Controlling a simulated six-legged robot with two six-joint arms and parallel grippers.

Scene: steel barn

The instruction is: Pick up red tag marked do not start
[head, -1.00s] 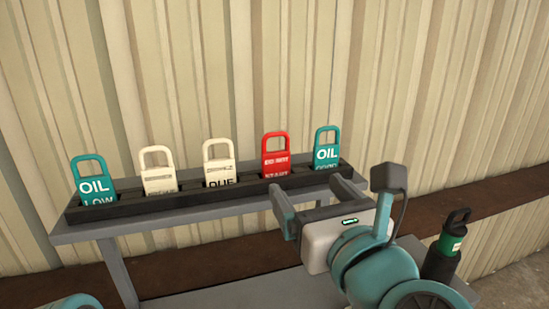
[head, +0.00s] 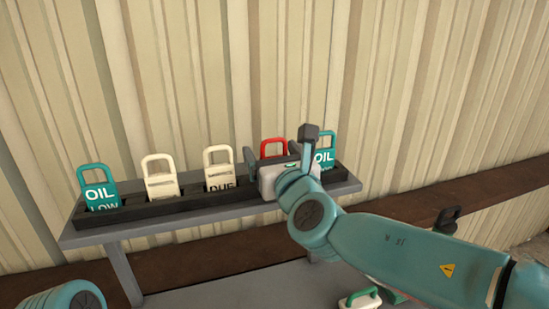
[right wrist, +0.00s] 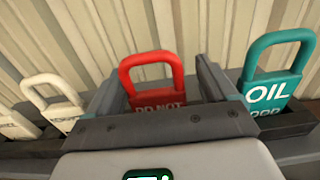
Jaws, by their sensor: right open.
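The red tag (head: 272,147) stands in the black slotted rack (head: 150,209), between a cream tag and a teal tag. In the head view my right gripper hides most of it; its handle loop shows above. In the right wrist view the red tag (right wrist: 152,82) shows its loop and the words "DO NOT"; its lower part is hidden. My right gripper (head: 273,158) is open, with one finger on each side of the red tag. I cannot tell whether the fingers touch it. A teal part of my left arm shows at the lower left of the head view, without its gripper.
Teal "OIL LOW" (head: 99,190) and two cream tags (head: 160,180) stand left in the rack. Teal "OIL" tag (head: 325,157) stands close right of my gripper. The rack sits on a grey shelf (head: 100,233) before a corrugated wall. Another tag (head: 360,299) lies below.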

